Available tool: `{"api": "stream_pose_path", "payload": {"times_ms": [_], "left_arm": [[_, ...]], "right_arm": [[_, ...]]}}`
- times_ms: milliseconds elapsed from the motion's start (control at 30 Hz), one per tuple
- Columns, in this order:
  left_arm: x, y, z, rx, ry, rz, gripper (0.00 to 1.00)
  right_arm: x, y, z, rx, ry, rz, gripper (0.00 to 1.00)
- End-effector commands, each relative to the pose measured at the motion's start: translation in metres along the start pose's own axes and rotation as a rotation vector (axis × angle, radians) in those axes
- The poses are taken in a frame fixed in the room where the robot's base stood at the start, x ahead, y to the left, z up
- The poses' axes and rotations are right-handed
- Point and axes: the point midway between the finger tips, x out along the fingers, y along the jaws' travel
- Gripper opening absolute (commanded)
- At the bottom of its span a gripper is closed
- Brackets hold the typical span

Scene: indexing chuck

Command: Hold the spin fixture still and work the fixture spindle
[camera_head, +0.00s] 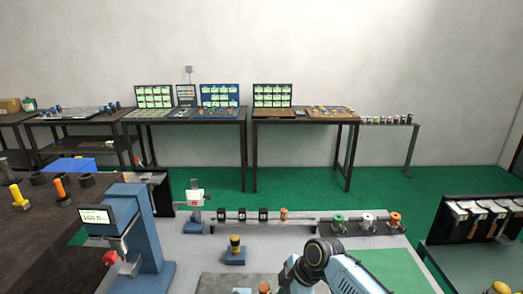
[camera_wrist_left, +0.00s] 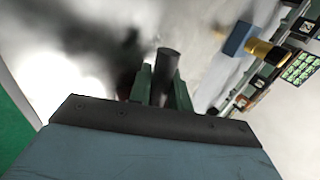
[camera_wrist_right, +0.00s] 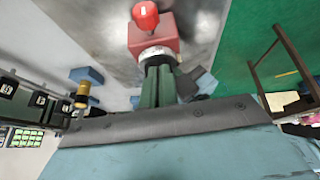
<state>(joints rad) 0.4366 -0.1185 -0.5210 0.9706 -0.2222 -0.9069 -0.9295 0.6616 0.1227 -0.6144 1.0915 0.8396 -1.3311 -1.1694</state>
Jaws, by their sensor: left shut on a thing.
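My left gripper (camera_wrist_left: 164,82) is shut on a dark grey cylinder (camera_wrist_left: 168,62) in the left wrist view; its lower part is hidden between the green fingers. My right gripper (camera_wrist_right: 158,75) has its fingers close together at a silver ring (camera_wrist_right: 156,53) under a red block (camera_wrist_right: 153,35) with a red knob (camera_wrist_right: 146,14). Whether the fingers grip the ring cannot be told. I cannot tell surely which part is the spin fixture or its spindle. In the head view one of my arms enters at the bottom, and neither gripper's fingertips show.
A blue stand with a display (camera_head: 95,216) and red knob (camera_head: 110,257) is at the left. A yellow-and-black piece on a blue base (camera_head: 236,258) stands mid-bench. A rail with several spools (camera_head: 367,219) runs behind. A rack (camera_head: 478,212) is at the right.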

Motion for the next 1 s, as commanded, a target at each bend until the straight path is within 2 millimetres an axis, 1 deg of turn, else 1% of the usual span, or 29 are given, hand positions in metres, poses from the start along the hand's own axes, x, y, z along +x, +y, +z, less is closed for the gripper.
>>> {"api": "stream_pose_path", "payload": {"times_ms": [33,133,400,567,667,967,1000], "left_arm": [[-0.002,-0.004,-0.004,-0.002,0.008,-0.009,0.00],[-0.002,-0.004,-0.003,-0.002,0.006,-0.009,0.00],[-0.002,-0.004,-0.001,-0.003,0.003,-0.008,0.00],[-0.001,-0.004,0.000,-0.003,0.001,-0.007,0.00],[-0.001,-0.004,0.000,-0.004,0.001,-0.007,0.00],[-0.001,-0.004,0.001,-0.004,0.000,-0.008,0.00],[-0.001,-0.004,0.001,-0.004,0.000,-0.008,0.22]], "right_arm": [[-0.001,-0.001,-0.003,-0.003,0.006,-0.002,0.00],[-0.008,0.000,-0.006,-0.003,0.006,0.000,0.00],[-0.037,0.001,-0.019,-0.001,0.000,0.003,0.00],[-0.051,0.001,-0.026,0.000,0.000,0.002,0.00],[-0.054,0.001,-0.027,0.001,-0.001,0.002,0.00],[-0.054,0.001,-0.027,0.003,-0.002,0.002,0.00],[-0.054,0.001,-0.027,0.003,-0.003,0.002,0.00]]}}
